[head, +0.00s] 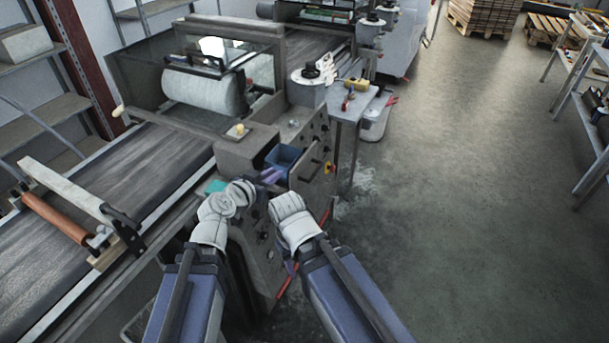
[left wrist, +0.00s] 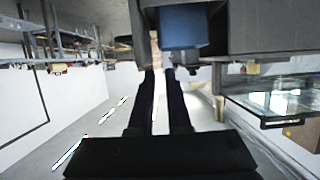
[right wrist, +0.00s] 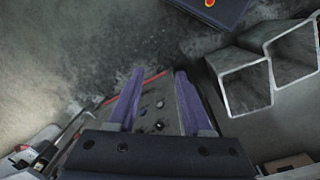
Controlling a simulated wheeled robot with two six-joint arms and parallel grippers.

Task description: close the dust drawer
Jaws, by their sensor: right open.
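The dust drawer looks to be the blue open-topped box (head: 284,157) at the front of the grey machine (head: 245,150); it stands out from the machine. In the left wrist view the blue box (left wrist: 183,27) is at the top, just beyond the fingertips. My left gripper (head: 270,175) is close in front of the box; whether it touches is unclear. Its fingers (left wrist: 163,72) stand a narrow gap apart, with nothing seen between. My right gripper (head: 291,268) is lower, beside the machine's front panel. Its purple fingers (right wrist: 158,76) are wide apart and empty.
A conveyor belt (head: 150,165) runs at the left. The front panel has several knobs and a red-and-yellow button (head: 330,167). A small table (head: 349,107) with tools stands beyond it. Square metal tubes (right wrist: 243,85) show in the right wrist view.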

